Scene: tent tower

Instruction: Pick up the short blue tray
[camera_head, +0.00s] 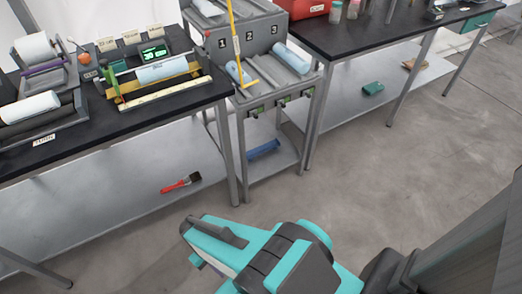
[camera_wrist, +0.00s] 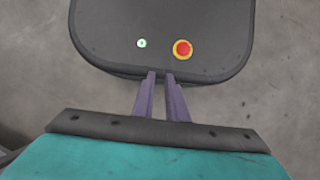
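A short blue tray (camera_head: 263,149) lies on the lower shelf of the grey numbered rack, in the middle of the head view. My gripper shows in the wrist view (camera_wrist: 160,76) as two purple fingers with a narrow gap between them and nothing in the gap. In the head view my teal arm is in the foreground, below and apart from the tray; the fingers cannot be made out there. The wrist view does not show the tray.
The rack (camera_head: 240,88) stands between two black-topped tables (camera_head: 95,122) (camera_head: 345,38). A red-handled brush (camera_head: 181,183) lies on the left lower shelf, and a green object (camera_head: 373,88) on the right one. A yellow stick (camera_head: 235,45) leans at the rack. Grey floor is clear in front.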

